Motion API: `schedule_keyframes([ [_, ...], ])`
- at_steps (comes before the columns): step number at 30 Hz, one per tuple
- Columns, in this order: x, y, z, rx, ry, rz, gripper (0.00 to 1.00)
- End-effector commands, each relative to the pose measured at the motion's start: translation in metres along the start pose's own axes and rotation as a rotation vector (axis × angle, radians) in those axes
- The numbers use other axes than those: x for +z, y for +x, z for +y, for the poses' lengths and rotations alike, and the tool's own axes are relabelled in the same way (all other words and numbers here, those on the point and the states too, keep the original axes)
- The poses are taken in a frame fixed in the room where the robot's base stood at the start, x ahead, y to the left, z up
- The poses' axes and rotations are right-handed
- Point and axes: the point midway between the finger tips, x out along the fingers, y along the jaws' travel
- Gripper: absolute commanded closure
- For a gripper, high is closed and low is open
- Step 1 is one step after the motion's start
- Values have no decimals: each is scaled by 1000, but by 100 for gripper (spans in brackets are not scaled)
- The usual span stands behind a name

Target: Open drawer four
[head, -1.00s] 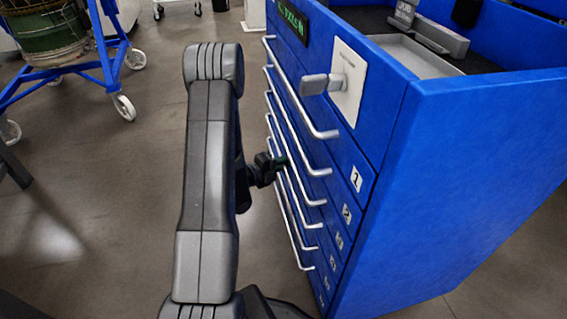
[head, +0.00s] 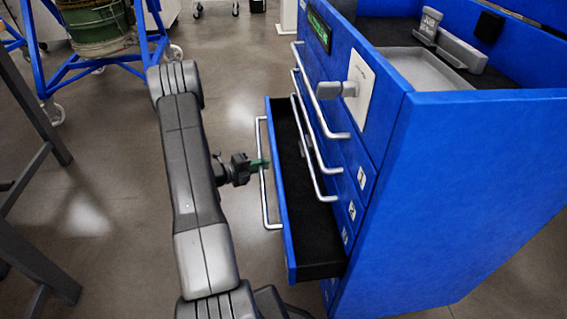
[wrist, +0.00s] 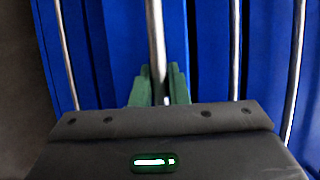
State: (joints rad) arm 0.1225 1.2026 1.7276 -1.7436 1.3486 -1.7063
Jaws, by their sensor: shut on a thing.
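The blue cabinet (head: 460,190) has a stack of drawers with silver bar handles and number labels on its front. One drawer (head: 284,215), below the three labelled fronts that show, is pulled well out; its dark inside (head: 305,225) looks empty. It appears to be the fourth down. My gripper (head: 261,164) is at the middle of this drawer's handle (head: 265,205). In the wrist view, the green fingers (wrist: 159,88) are shut around the upright-looking silver bar (wrist: 155,35). The lower drawers are mostly hidden by the open one.
A grey latch (head: 338,90) sticks out of the cabinet's upper front. The cabinet top holds a grey tray (head: 425,68). A blue wheeled stand (head: 75,70) with a green drum is at the back left. Dark frame legs (head: 35,180) stand at left. Floor between is clear.

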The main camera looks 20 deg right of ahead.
Motion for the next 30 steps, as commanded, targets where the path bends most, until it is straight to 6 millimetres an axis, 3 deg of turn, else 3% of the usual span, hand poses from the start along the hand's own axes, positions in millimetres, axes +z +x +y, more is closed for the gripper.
schedule_keyframes([
  [1, 7, -16, 1, 1, -3, -7, 100],
  [6, 24, -59, 11, 2, -2, -7, 100],
  [15, 50, -122, 26, 1, 0, -4, 100],
  [22, 62, -151, 33, 1, -1, -2, 100],
  [30, 67, -163, 36, 0, 0, 0, 100],
])
